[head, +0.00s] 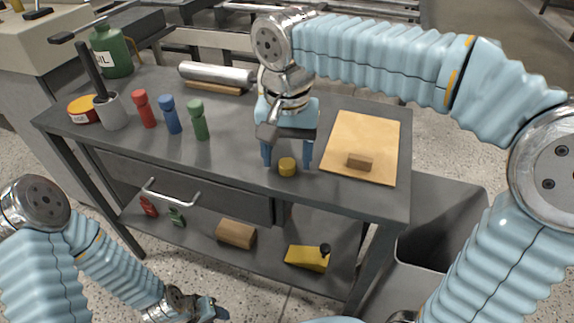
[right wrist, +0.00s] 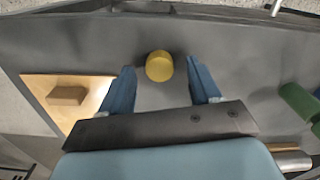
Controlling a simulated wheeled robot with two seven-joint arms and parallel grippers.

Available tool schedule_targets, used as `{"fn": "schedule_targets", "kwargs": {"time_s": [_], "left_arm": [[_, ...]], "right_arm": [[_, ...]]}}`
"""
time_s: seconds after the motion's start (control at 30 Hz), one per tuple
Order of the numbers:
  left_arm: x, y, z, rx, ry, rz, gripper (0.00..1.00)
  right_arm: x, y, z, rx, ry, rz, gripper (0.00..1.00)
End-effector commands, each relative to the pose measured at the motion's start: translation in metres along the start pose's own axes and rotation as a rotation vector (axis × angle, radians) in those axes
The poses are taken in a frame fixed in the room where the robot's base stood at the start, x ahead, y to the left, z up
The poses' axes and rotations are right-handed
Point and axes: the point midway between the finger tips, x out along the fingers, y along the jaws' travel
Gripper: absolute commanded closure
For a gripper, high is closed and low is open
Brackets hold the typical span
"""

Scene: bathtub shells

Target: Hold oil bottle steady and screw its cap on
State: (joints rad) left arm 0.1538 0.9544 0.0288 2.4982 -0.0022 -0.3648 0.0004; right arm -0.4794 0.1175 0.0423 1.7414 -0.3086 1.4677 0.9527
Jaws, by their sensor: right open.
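The oil bottle (head: 112,52) is a green bottle with a white label, upright at the back left of the workbench. A yellow cap (head: 288,167) lies on the bench near the front edge. My right gripper (head: 287,163) is open above the bench, with its fingers on either side of the cap. In the right wrist view the cap (right wrist: 159,66) shows between and just beyond the two blue fingertips, apart from both. My left gripper (head: 215,314) is low at the bottom of the head view, off the bench; its fingers are too small and cut off to read.
A grey cup (head: 111,112) with a dark handle, a round orange tin (head: 83,109) and red, blue and green cylinders stand on the left. A metal roller (head: 216,74) lies at the back. A tan board (head: 364,140) with a wooden block (head: 360,162) is on the right.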

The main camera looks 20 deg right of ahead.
Motion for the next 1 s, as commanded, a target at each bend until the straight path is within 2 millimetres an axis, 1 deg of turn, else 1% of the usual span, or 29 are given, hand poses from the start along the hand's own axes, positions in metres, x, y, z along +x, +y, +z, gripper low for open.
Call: {"fn": "schedule_targets", "kwargs": {"time_s": [0.03,0.1,0.43,0.8,0.83,1.0], "left_arm": [[0.0010,-0.0005,0.0000,0.000,0.000,0.000,0.57],[0.0011,-0.0006,0.0000,0.000,0.000,0.000,0.57],[0.0008,-0.0005,0.0001,0.000,0.000,0.000,0.57],[0.0009,-0.0004,0.0000,0.000,0.000,0.000,0.57],[0.0009,-0.0004,0.0000,0.000,0.000,0.000,0.57],[0.0008,-0.0004,0.0000,0.000,0.000,0.000,0.57]], "right_arm": [[0.0048,0.0004,0.0003,0.000,-0.001,0.002,0.37],[0.0073,0.0003,0.0002,0.000,-0.001,0.001,0.37],[0.0073,0.0000,0.0001,0.000,0.000,0.000,0.37],[0.0072,0.0000,0.0002,0.000,0.000,0.000,0.94],[0.0072,0.0000,0.0002,0.000,0.000,0.000,0.96],[0.0071,0.0000,0.0002,0.000,0.000,0.000,0.96]]}}
